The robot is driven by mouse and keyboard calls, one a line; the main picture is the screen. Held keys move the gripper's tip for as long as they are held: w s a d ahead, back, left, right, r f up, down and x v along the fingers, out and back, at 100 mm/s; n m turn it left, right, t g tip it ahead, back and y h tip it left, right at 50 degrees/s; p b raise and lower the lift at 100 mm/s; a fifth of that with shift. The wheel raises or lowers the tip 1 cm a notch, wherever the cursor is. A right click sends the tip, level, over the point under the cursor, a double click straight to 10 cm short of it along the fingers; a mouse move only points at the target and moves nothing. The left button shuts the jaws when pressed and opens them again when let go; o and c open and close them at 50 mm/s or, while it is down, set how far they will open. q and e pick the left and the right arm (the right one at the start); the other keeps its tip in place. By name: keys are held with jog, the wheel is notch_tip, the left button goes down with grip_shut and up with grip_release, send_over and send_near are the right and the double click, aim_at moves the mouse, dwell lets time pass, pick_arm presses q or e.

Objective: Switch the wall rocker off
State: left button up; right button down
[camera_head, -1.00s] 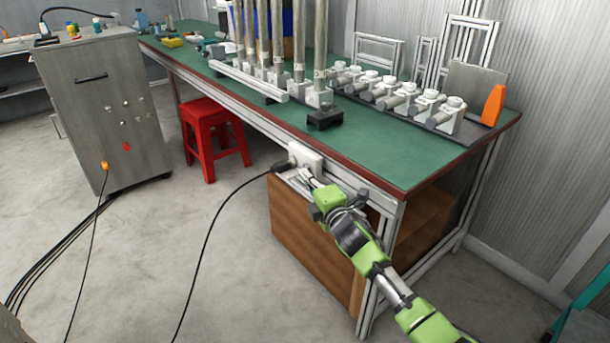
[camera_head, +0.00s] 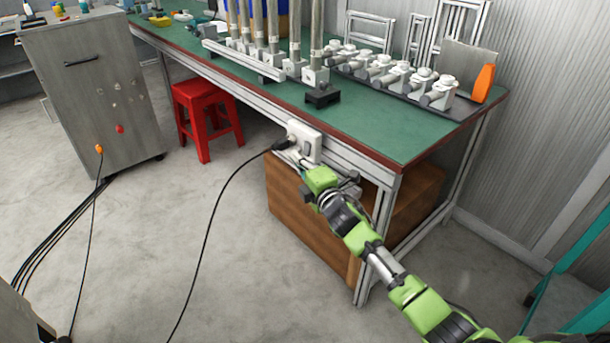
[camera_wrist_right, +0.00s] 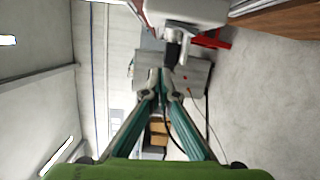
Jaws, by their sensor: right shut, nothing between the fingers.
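The white wall plate (camera_head: 318,147) is fixed to the front rail of the green-topped bench, and a pale rocker (camera_head: 306,149) shows on its face. I cannot tell which way the rocker is tipped. A black plug (camera_head: 283,144) sits at the plate's left side. My right gripper (camera_head: 303,163) is shut and empty, just below and in front of the plate; I cannot tell whether it touches. In the right wrist view its fingers meet at the tips (camera_wrist_right: 163,76), with the white plate's housing (camera_wrist_right: 188,10) at the top edge and the dark plug beyond. My left gripper is not in view.
A black cable (camera_head: 215,215) runs from the plug to the floor. A brown cabinet (camera_head: 310,225) stands under the bench, close to my right arm. A red stool (camera_head: 207,120) and a grey cabinet (camera_head: 90,105) stand left. Open floor lies in front.

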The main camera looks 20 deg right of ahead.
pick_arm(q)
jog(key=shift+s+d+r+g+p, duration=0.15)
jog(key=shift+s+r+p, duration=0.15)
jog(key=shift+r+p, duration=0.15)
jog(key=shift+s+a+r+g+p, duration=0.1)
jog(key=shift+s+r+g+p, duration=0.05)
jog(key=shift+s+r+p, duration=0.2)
pick_arm(e)
jog(key=s+d, duration=0.1)
jog(key=s, duration=0.7)
jog(key=shift+s+d, duration=0.15)
jog(key=shift+d, duration=0.1)
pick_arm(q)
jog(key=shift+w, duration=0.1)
pick_arm(e)
jog(key=shift+r, duration=0.1)
